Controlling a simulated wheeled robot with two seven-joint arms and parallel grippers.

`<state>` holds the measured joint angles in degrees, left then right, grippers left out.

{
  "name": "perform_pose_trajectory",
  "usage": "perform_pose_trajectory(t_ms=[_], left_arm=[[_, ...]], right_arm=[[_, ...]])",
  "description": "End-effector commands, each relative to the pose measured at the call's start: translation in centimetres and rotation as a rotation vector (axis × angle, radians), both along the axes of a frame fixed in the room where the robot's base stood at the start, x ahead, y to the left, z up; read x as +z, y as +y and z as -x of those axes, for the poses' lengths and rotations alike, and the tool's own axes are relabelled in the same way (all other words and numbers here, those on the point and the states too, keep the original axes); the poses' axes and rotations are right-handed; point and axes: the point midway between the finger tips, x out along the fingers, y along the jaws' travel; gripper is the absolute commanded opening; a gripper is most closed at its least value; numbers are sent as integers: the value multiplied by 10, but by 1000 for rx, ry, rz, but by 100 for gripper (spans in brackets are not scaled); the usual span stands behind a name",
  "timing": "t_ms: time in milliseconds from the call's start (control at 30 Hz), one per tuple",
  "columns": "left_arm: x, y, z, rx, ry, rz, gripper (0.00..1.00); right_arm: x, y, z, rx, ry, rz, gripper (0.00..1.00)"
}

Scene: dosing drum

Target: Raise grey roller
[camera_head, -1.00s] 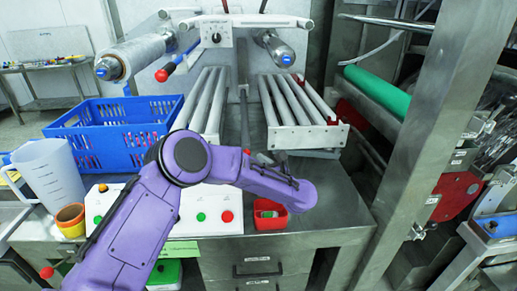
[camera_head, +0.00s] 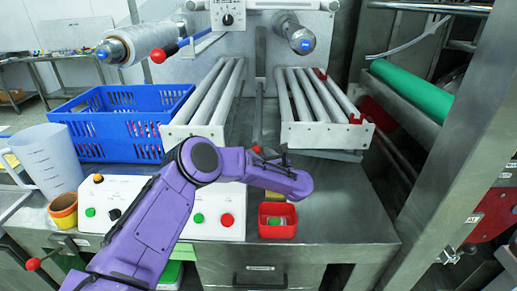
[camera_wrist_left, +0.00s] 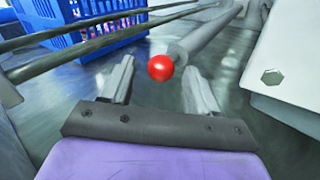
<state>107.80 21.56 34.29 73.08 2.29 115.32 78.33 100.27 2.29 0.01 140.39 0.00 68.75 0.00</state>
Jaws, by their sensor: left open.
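A grey bar (camera_head: 259,92) runs back between the two roller frames and ends near me in a red ball knob (camera_wrist_left: 160,68). A grey roller (camera_head: 296,34) with a blue end cap is mounted high on the back panel. My left gripper (camera_head: 268,154) is just above the table beside the red knob, its fingers partly hidden by my purple arm. In the left wrist view its two fingers are apart, and the knob appears between their tips; I cannot tell whether they touch. My right gripper is not in view.
Two white-edged roller frames (camera_head: 317,134) flank the bar closely. A blue crate (camera_head: 118,125), clear jug (camera_head: 47,160), control box (camera_head: 222,222) and red tray (camera_head: 277,232) surround my arm. Metal posts and a green roller (camera_head: 412,91) stand at right.

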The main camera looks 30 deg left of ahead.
Motion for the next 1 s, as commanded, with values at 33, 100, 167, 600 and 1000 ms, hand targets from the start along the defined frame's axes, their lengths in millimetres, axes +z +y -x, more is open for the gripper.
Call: perform_pose_trajectory(t_ms=[33,100,167,600,1000], left_arm=[[1,7,-3,2,1,0,60],[1,13,-6,0,1,0,60],[0,16,-7,0,1,0,60],[-1,17,-8,-1,1,0,2],[27,18,-8,1,-4,1,0]], right_arm=[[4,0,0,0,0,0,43],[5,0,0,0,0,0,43],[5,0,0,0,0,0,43],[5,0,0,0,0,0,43],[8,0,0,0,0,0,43]])
